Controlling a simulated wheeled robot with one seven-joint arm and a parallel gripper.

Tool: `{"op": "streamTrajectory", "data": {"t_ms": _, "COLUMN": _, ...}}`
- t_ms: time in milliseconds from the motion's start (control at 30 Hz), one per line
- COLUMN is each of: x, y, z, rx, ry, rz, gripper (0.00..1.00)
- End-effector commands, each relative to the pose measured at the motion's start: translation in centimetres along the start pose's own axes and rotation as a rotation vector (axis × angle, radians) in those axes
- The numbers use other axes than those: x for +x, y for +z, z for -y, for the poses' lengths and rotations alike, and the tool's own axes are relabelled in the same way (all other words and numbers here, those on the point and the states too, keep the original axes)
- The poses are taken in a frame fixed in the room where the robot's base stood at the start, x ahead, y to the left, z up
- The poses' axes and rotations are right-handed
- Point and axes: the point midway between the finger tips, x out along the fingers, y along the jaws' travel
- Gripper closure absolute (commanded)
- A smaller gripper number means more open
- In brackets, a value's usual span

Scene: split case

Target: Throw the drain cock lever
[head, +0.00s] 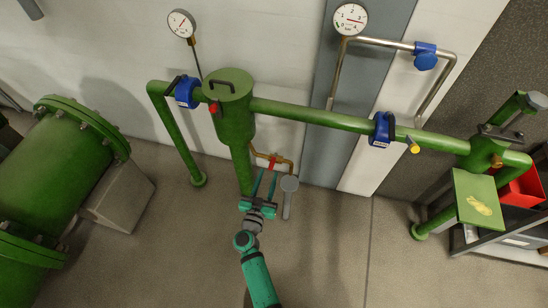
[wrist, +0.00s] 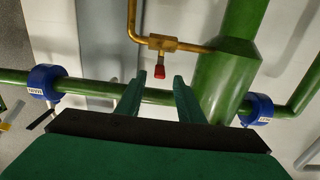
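The drain cock lever is a small red handle (head: 272,161) on a brass pipe beside the bottom of the green vessel (head: 232,110). In the wrist view the red lever (wrist: 161,70) hangs below its brass valve body. My gripper (head: 269,174) is open, its two teal fingers pointing at the lever. In the wrist view my gripper (wrist: 160,78) shows the lever between and beyond the fingertips. I see no contact, and the remaining gap is hard to judge. The fingers are empty.
The brass pipe (wrist: 134,20) bends down above a grey drain cup (head: 289,184). Blue-collared valves (head: 382,129) sit on the green pipe. A large green tank (head: 55,175) stands left. A red bin (head: 522,190) stands right. The floor in front is clear.

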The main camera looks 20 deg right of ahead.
Motion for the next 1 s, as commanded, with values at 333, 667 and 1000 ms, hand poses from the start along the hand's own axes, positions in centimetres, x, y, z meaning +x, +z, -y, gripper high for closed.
{"op": "streamTrajectory", "data": {"t_ms": 333, "x": 5.9, "y": -0.1, "z": 0.0, "rx": 0.001, "ry": 0.001, "rz": -0.001, "gripper": 0.66}}
{"op": "streamTrajectory", "data": {"t_ms": 667, "x": 9.4, "y": 0.0, "z": 0.0, "rx": 0.0, "ry": -0.001, "rz": -0.001, "gripper": 0.66}}
{"op": "streamTrajectory", "data": {"t_ms": 1000, "x": 9.8, "y": 0.0, "z": 0.0, "rx": 0.0, "ry": -0.002, "rz": 0.0, "gripper": 0.66}}
